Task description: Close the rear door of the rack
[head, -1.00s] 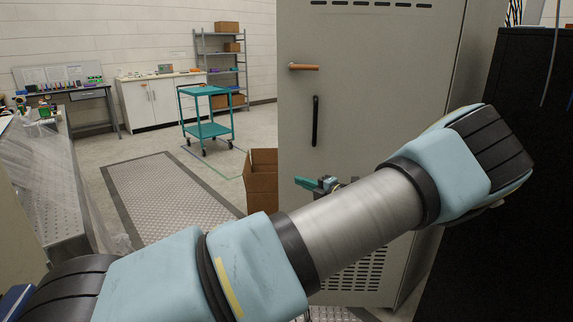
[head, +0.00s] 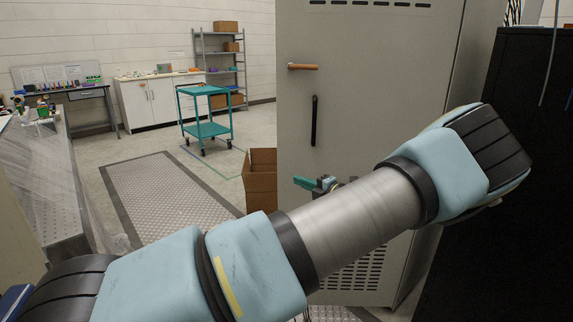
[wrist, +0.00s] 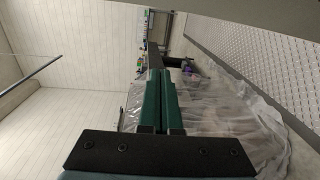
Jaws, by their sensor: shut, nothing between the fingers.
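A tall grey door panel (head: 395,100) stands in the head view, with vent slots at top and bottom, a black upright pull and an orange-brown lever handle (head: 303,67). I take it to be the rack's rear door. A narrower grey face (head: 482,60) adjoins its right edge; how far the door stands open is not clear. My gripper (head: 312,184) shows in front of the panel's lower left, partly hidden behind my arm, its teal fingers pointing left. In the wrist view its green fingers (wrist: 158,85) are together and empty. Contact with the panel cannot be told.
A black cabinet (head: 500,190) stands close on the right, with cables near its top. A cardboard box (head: 260,180) is on the floor left of the panel. A teal cart (head: 206,130) stands farther back.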

